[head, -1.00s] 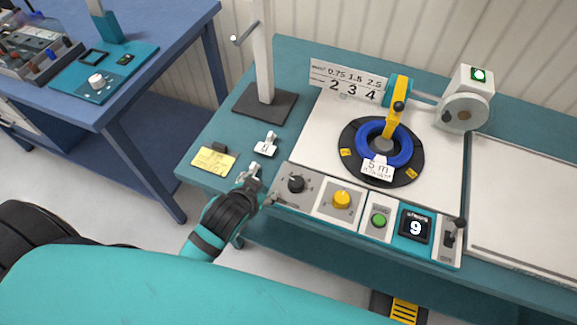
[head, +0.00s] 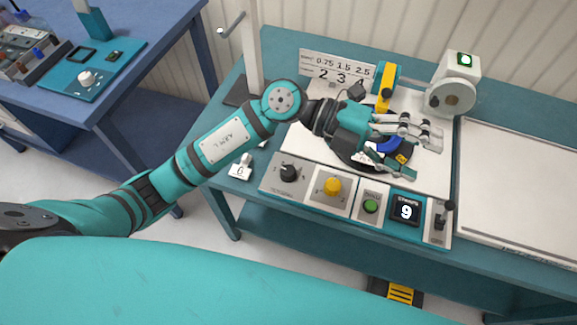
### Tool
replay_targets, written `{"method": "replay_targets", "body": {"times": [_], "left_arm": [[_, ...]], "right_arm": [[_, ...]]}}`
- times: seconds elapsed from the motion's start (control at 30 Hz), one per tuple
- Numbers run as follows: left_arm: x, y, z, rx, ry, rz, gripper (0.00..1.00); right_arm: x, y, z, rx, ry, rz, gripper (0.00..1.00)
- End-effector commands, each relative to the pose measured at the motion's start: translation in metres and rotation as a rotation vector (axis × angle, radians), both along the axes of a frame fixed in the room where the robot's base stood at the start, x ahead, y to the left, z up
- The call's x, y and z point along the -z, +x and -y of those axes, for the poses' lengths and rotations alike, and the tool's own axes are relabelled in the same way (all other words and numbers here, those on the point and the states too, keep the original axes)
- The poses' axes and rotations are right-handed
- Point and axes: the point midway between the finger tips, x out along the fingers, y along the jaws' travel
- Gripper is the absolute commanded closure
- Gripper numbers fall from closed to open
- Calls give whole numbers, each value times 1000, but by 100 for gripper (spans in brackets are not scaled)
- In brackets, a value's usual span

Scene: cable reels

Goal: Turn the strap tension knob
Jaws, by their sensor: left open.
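The front panel carries a black knob (head: 288,173) on the left and a yellow knob (head: 332,186) right of it. The labels are too small to read, so I cannot tell which is the strap tension knob. My left gripper (head: 427,154) is open above the reel turntable (head: 350,155), its fingers pointing right. It hides most of the blue cable coil (head: 387,146) and the lower part of the yellow arm (head: 384,100). I cannot tell whether it touches the coil. My right gripper is out of view.
A green button (head: 370,206), a display (head: 405,210) showing 9 and a black lever (head: 444,218) continue the panel. A white unit with a grey disc (head: 450,98) stands behind right. A white board (head: 520,200) lies right. My left forearm crosses above the table's left part.

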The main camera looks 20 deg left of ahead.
Motion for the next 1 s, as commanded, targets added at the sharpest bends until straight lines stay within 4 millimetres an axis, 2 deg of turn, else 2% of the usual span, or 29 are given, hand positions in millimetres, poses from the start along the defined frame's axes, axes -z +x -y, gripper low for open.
{"method": "replay_targets", "body": {"times": [0.1, 0.17, 0.23, 0.3, 0.4, 0.5, 0.67, 0.77, 1.0], "left_arm": [[56, 3, -25, 105, 405, 82, 38], [81, 12, -50, 119, 618, 103, 38], [102, 27, -86, 106, 858, 114, 38], [112, 43, -123, 67, 1071, 113, 38], [112, 62, -169, -6, 1307, 99, 38], [108, 72, -199, -66, 1450, 82, 38], [109, 76, -215, -101, 1525, 69, 38], [121, 75, -215, -98, 1525, 67, 38], [168, 74, -218, -94, 1526, 63, 38]], "right_arm": [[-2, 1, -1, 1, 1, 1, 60], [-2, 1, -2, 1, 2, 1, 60], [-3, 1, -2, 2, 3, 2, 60], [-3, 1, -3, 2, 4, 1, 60], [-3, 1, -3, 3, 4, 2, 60], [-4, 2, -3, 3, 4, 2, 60], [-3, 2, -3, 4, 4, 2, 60], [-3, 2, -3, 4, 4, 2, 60], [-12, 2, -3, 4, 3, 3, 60]]}}
